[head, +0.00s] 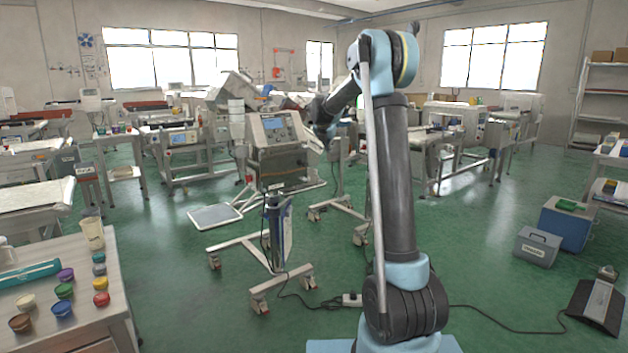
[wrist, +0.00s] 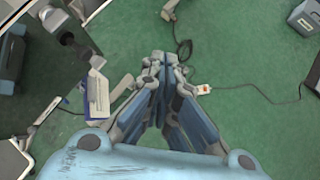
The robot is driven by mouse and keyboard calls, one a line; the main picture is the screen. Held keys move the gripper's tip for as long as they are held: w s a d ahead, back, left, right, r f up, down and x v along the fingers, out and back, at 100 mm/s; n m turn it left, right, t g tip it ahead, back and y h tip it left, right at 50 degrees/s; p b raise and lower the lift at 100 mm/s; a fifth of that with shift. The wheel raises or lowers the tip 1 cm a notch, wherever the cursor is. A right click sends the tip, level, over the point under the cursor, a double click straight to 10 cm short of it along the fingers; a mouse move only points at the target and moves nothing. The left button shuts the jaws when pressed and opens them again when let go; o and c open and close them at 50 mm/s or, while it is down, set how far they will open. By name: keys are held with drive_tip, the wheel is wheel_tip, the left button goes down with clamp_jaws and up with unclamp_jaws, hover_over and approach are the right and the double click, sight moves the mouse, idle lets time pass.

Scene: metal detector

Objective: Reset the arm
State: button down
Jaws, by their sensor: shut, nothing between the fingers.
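My arm (head: 397,170) rises from the lower right of the head view, bends at a raised elbow (head: 388,60), and reaches forward to a dark wrist joint (head: 325,115). In the head view the gripper is too small and cluttered against the machines behind to make out clearly. In the wrist view my gripper (wrist: 158,66) points down over the green floor. Its blue-grey fingers meet at the tips, with nothing seen between them.
A metal detector machine (head: 278,140) stands beyond the arm. A wheeled stand (head: 262,262) is in front. A table with paint pots (head: 64,291) is at left. Grey (head: 537,246) and blue (head: 566,232) boxes sit at right. A cable and power strip (wrist: 202,89) lie on the floor.

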drive_tip(key=s+d+f+m+g, duration=0.1)
drive_tip(key=s+d+m, duration=0.3)
drive_tip(key=s, duration=0.8)
drive_tip(key=s+d+f+m+g, duration=0.1)
drive_tip(key=s+d+m, duration=0.1)
drive_tip(key=s+m, duration=0.75)
drive_tip(key=s+d+f+m+g, duration=0.15)
drive_tip(key=s+d, duration=0.25)
drive_tip(key=s, duration=1)
drive_tip(key=s+f+m+y, duration=0.1)
drive_tip(key=s+f+m, duration=0.4)
drive_tip(key=s, duration=0.5)
drive_tip(key=s+f+m+g, duration=0.1)
drive_tip(key=s+f+m, duration=0.4)
drive_tip(key=s, duration=0.4)
drive_tip(key=s+f+m+g+y, duration=0.1)
drive_tip(key=s+f+m, duration=0.4)
drive_tip(key=s, duration=0.5)
drive_tip(key=shift+s+f+m+y, duration=0.3)
drive_tip(key=shift+f, duration=0.65)
drive_tip(key=shift+g, duration=0.25)
drive_tip(key=shift+w+a+f, duration=0.1)
drive_tip(key=shift+w+f, duration=0.1)
drive_tip(key=shift+w, duration=0.2)
